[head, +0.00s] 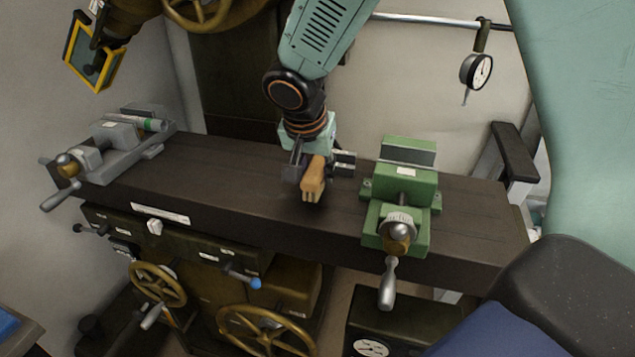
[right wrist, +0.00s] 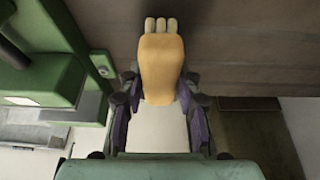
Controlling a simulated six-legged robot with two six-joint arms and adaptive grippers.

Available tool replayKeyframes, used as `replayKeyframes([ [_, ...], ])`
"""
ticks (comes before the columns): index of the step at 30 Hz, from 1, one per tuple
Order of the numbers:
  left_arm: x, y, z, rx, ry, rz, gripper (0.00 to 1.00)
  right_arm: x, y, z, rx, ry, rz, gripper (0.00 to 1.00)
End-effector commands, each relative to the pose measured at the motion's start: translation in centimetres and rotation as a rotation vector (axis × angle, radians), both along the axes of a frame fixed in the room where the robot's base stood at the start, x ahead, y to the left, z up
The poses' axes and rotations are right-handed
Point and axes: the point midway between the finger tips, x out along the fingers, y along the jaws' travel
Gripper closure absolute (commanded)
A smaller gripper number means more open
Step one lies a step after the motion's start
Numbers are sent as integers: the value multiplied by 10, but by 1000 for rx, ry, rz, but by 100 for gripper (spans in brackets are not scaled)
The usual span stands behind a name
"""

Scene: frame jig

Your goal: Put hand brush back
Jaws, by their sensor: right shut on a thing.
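The hand brush (head: 314,178) has a tan wooden body and short pale bristle tufts at its lower end. My right gripper (head: 318,168) is shut on it over the middle of the dark bench top (head: 250,178). The right wrist view shows the brush (right wrist: 162,68) between the two fingers of the right gripper (right wrist: 158,98), bristle tufts pointing away from the palm. I cannot tell whether the bristles touch the bench. My left gripper is not in view.
A green vise (head: 405,185) stands on the bench close to the right of the brush. A grey vise (head: 115,145) sits at the bench's left end. A dial gauge (head: 477,70) hangs from a rail behind. Handwheels (head: 158,284) are below the front edge. The bench left of the brush is clear.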

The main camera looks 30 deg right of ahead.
Motion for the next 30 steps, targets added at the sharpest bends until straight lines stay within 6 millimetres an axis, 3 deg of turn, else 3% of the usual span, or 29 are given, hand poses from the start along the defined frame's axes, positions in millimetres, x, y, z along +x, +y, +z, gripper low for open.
replayKeyframes([
  [6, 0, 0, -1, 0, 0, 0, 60, -1, -2, -29, 1, 4, 1, 96],
  [22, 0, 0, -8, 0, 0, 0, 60, -2, -3, -36, 1, 2, 1, 96],
  [23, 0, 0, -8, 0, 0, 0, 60, -2, -3, -35, 1, 2, 1, 65],
  [30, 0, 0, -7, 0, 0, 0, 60, -2, -2, -34, 1, 2, 1, 45],
])
